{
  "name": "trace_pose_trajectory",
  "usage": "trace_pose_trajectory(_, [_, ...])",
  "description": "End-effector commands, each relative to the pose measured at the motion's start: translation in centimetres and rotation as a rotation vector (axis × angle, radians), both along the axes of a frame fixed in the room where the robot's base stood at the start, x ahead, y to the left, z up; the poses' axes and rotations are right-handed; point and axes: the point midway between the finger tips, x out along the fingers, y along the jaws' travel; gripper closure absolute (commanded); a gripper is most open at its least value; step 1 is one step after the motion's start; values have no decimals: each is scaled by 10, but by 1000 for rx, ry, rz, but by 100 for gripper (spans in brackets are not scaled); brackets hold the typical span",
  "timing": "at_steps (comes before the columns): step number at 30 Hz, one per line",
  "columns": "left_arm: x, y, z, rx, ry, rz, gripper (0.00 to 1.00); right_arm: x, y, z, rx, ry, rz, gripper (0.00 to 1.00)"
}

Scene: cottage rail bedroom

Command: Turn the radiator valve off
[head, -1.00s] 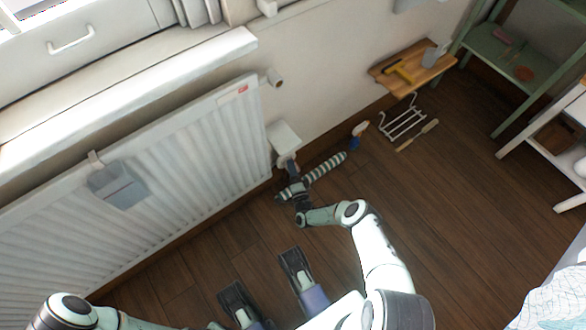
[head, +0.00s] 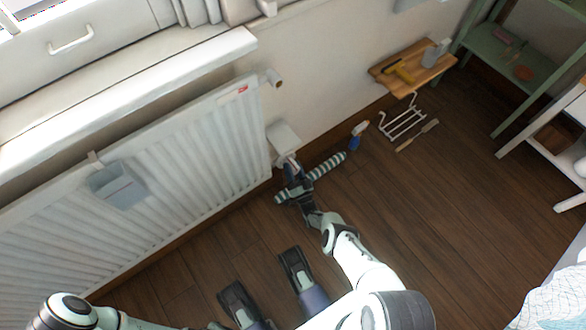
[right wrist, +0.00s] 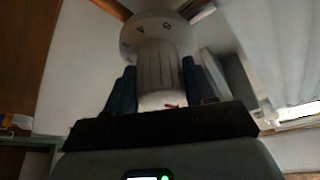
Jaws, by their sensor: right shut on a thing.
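The radiator valve (right wrist: 157,68) is a pale, ribbed knob with a wider marked collar and a small red mark, seen close up in the right wrist view. My right gripper (right wrist: 157,85) has one dark blue finger on each side of the knob and is shut on it. In the head view my right gripper (head: 291,172) is low beside the right end of the white radiator (head: 190,145); the knob is mostly hidden there. The dial setting is not clear. My left gripper is not in view; only part of the left arm shows at lower left.
A green-and-white striped roll (head: 326,166) lies on the floor by my right gripper. A white box (head: 283,137) sits just above. A blue-handled brush (head: 357,136), a white wire rack (head: 402,122) and a wooden shelf (head: 440,67) are further right.

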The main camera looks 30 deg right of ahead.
Motion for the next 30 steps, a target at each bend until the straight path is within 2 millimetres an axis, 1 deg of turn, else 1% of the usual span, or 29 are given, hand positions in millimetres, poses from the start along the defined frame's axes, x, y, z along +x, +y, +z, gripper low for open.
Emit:
trace_pose_trajectory(9, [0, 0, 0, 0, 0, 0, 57, -1, -1, 2, -47, -11, -2, 76])
trace_pose_trajectory(22, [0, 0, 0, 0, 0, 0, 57, -1, -1, 2, -50, -11, -2, 77])
trace_pose_trajectory(23, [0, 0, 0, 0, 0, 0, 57, -1, -1, 2, -50, -11, -2, 36])
trace_pose_trajectory(24, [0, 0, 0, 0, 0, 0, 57, -1, -1, 2, -50, -11, -2, 26])
trace_pose_trajectory(30, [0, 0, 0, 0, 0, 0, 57, -1, -1, 1, -48, -7, -2, 26])
